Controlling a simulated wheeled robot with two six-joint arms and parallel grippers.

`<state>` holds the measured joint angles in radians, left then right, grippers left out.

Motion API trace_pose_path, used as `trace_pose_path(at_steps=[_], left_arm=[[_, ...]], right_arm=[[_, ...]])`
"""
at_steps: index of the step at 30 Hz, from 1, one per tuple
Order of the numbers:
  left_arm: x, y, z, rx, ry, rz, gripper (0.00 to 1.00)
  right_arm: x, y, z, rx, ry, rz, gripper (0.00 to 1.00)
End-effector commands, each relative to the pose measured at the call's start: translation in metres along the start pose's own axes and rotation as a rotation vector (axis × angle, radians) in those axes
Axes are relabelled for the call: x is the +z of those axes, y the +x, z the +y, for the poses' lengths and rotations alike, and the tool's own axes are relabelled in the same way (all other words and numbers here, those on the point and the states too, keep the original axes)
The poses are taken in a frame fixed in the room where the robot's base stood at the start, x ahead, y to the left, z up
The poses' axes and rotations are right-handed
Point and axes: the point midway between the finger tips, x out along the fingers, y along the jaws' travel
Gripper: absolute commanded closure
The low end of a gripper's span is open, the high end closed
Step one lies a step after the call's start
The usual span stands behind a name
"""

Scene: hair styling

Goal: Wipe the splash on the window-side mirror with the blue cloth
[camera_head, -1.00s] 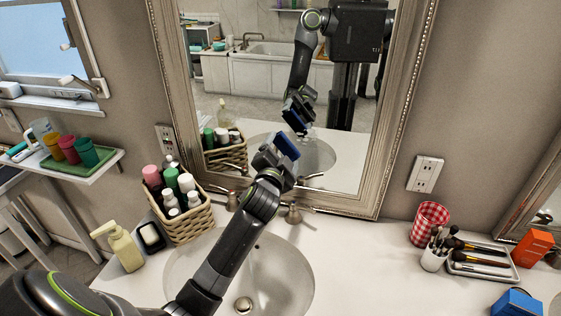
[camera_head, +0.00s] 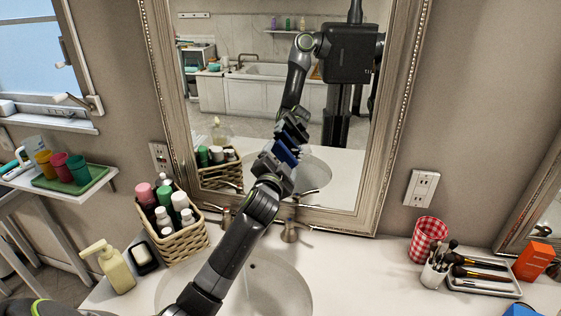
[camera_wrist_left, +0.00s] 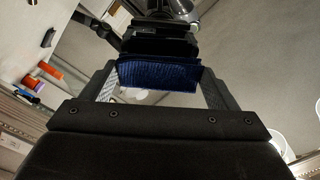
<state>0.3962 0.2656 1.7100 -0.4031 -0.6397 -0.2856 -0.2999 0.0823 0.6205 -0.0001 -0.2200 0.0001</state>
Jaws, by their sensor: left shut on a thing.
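The window-side mirror (camera_head: 393,130) has a wide silvery frame and stands behind the sink. I cannot make out a splash on its glass. My left gripper (camera_head: 279,163) is shut on the blue cloth (camera_head: 285,153) in front of the lower middle of the glass. Its reflection is close ahead, and I cannot tell whether the cloth touches the glass. In the left wrist view, the cloth (camera_wrist_left: 160,75) is a dark blue pad between the fingers (camera_wrist_left: 160,88), with its reflection just beyond it. My right gripper is not in view.
Below my left arm are the sink (camera_head: 262,290) and tap (camera_head: 290,230). A wicker basket of bottles (camera_head: 180,235), a soap pump (camera_head: 115,268) and a soap dish (camera_head: 143,257) stand left. Right are a checkered cup (camera_head: 429,238) and a brush tray (camera_head: 490,287).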

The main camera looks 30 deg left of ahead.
Motion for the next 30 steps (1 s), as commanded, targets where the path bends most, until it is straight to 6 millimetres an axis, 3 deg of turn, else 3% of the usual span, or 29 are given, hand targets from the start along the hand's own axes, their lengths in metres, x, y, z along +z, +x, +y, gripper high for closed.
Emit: trace_pose_path(at_steps=[30], left_arm=[[0.000, 0.019, 0.000, 0.000, 0.000, 0.001, 0.37]], right_arm=[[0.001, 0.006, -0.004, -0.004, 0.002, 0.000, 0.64]])
